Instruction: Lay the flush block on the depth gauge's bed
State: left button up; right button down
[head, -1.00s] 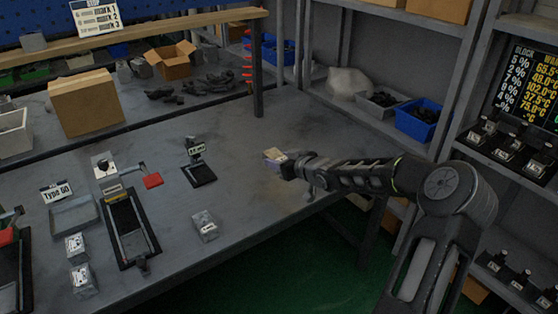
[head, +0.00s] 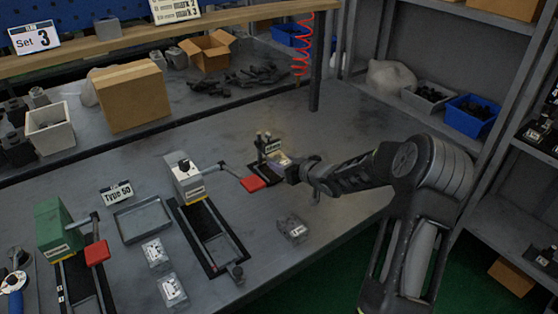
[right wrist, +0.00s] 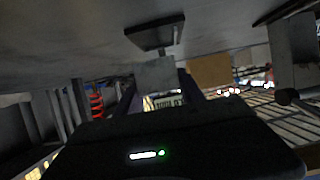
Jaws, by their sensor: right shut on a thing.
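My right gripper (head: 290,168) is shut on a small pale block (head: 279,160), whose label I cannot read. The block also shows between the finger ends in the right wrist view (right wrist: 165,102). I cannot tell from its look whether it is the flush block. The depth gauge (head: 265,147), a small stand with a display on a black base, is right beside the gripper. The gripper and block partly cover it, so I cannot tell whether the block touches its bed. In the wrist view the gauge's dark base (right wrist: 155,37) appears ahead. My left gripper is not in view.
Another grey block (head: 293,229) lies nearer the front edge. Two labelled blocks (head: 157,253) stand below the Type 50 tray (head: 143,220). A fixture with a red-handled lever (head: 252,184) is left of the gauge.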

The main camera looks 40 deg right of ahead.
jog(key=shift+w+a+r, duration=0.2)
jog(key=shift+a+r, duration=0.05)
jog(key=shift+a, duration=0.05)
jog(key=shift+w+a, duration=0.1)
jog(key=shift+a, duration=0.05)
jog(key=shift+a+f+b, duration=0.15)
jog(key=shift+f+b, duration=0.6)
jog(key=shift+b, duration=0.1)
jog(key=shift+w+f+b, duration=0.15)
jog(key=shift+f+b, duration=0.3)
jog(key=shift+f, duration=0.15)
jog(key=shift+w+f+b, duration=0.15)
jog(key=shift+f+b, duration=0.25)
jog(key=shift+f, duration=0.15)
jog(key=shift+s+d+f+b, duration=0.2)
jog(key=shift+f+b, duration=0.3)
jog(key=shift+f, duration=0.05)
jog(key=shift+s+d, duration=0.1)
